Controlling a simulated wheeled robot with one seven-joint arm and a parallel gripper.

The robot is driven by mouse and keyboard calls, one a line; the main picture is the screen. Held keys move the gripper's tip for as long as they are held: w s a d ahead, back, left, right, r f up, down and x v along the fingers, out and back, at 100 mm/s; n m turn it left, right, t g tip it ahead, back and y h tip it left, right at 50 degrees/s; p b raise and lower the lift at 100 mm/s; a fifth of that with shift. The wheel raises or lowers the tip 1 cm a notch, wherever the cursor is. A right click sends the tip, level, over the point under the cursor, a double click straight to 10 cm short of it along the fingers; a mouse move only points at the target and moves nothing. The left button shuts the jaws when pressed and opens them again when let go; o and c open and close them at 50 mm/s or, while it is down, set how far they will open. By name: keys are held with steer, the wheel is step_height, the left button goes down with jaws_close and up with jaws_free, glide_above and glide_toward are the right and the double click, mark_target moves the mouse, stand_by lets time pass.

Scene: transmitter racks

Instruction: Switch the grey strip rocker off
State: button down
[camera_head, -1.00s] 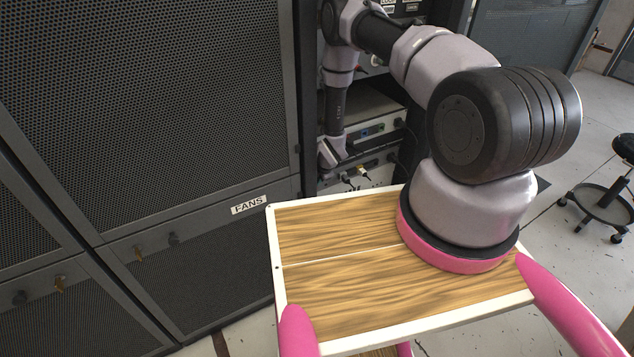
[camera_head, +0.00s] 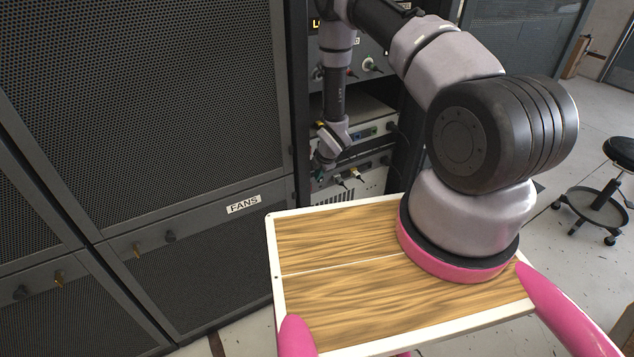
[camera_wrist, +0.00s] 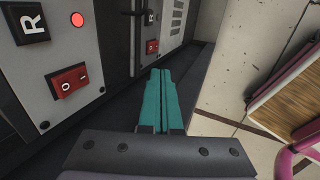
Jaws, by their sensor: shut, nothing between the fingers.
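In the wrist view a red rocker (camera_wrist: 68,80) sits on a light grey panel (camera_wrist: 88,50) at the left. A lit red lamp and a black "R" label are above it. A second red rocker (camera_wrist: 152,46) is farther off on another light panel, with its own "R" label. I cannot tell which is the grey strip rocker, or how either is set. My gripper (camera_wrist: 158,72) has teal fingers shut together and empty. The fingertips appear just below the farther rocker; contact cannot be told. In the head view my arm reaches to the rack; fingertips and rockers are not discernible.
A dark mesh cabinet labelled "FANS" (camera_head: 243,204) fills the left. Rack units with knobs and plugs (camera_head: 352,178) stand around my wrist. A black stool (camera_head: 605,190) stands on open floor at the right.

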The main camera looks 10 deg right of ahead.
steer(key=shift+s+r, duration=0.2)
steer(key=shift+r, duration=0.95)
